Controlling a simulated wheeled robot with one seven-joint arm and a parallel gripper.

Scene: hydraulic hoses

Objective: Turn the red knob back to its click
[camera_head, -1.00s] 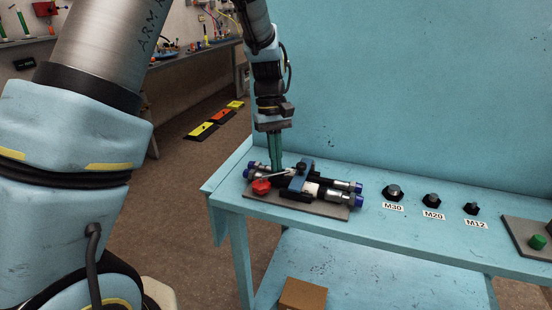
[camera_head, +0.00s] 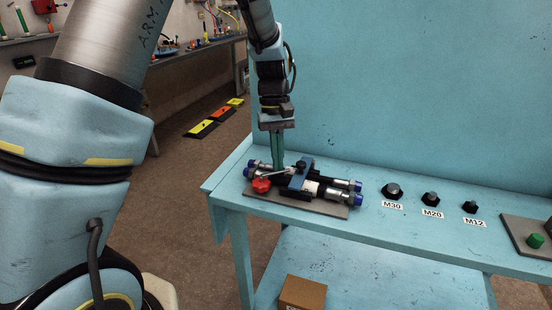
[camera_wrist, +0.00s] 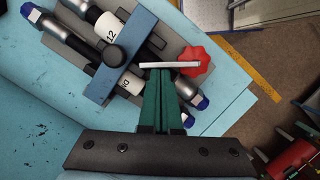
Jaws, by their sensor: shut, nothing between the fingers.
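The red knob (camera_head: 261,186) is a lobed handle at the left front of the hose fixture on the blue bench. It also shows in the wrist view (camera_wrist: 193,61), at the right end of a pale lever (camera_wrist: 160,65). My gripper (camera_head: 277,168) points down over the left part of the fixture, with its green fingers (camera_wrist: 157,84) together and nothing between them. In the wrist view the fingertips are right at the lever, left of the knob; whether they touch it I cannot tell. The blue clamp bar (camera_wrist: 131,50) with a black knob crosses the hoses beside the fingers.
Hoses with blue-capped ends (camera_head: 338,196) lie on the grey plate (camera_head: 300,206). Fittings labelled M30 (camera_head: 393,191), M20 and M12 stand to the right. A green button (camera_head: 536,241) is at the far right. A cardboard box (camera_head: 302,293) sits on the lower shelf.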

